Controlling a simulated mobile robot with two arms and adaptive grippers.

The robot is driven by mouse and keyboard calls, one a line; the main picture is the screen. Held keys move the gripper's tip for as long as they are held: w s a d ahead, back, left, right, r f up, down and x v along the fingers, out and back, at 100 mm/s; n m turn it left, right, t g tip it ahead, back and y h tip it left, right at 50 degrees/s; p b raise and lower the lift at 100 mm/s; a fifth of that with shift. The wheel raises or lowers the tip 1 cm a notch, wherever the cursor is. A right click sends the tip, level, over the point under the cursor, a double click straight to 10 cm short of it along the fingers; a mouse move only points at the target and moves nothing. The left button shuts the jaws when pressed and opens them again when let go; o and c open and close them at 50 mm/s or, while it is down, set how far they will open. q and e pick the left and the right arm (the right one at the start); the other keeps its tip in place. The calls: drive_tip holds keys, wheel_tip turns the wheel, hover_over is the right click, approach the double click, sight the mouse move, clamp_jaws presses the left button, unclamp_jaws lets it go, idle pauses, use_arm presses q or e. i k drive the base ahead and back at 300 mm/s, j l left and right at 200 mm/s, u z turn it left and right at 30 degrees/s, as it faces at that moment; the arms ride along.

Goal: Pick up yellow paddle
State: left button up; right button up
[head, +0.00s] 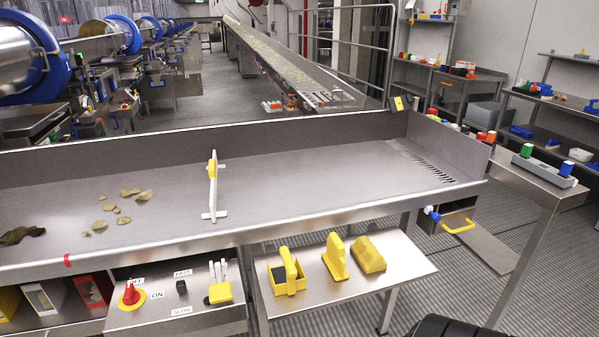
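An upright yellow piece with a handle loop (336,258), which looks like the paddle, stands on the low steel side table in front of the conveyor. To its left is a yellow tray-like holder (290,285) with a yellow-handled tool standing in it. To its right lies a yellow rounded block (368,256). Neither gripper shows in the head view. A dark ribbed shape at the bottom right edge is cut off, and I cannot tell what it is.
The steel trough (300,185) runs across the middle with scattered chips (145,195) and a yellow-and-white divider (212,185). A control panel (175,300) with a red knob (130,294) is left of the side table (392,262). A yellow handle (458,228) sticks out at right.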

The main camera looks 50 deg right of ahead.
sight(333, 257)
drive_tip(key=z, duration=1.85)
drive_tip(key=j+z, duration=0.75)
drive_tip(key=k+j+z, duration=0.1)
drive_tip(key=z, duration=0.3)
drive_tip(key=k+j+z, duration=0.1)
drive_tip(key=j+z, duration=0.3)
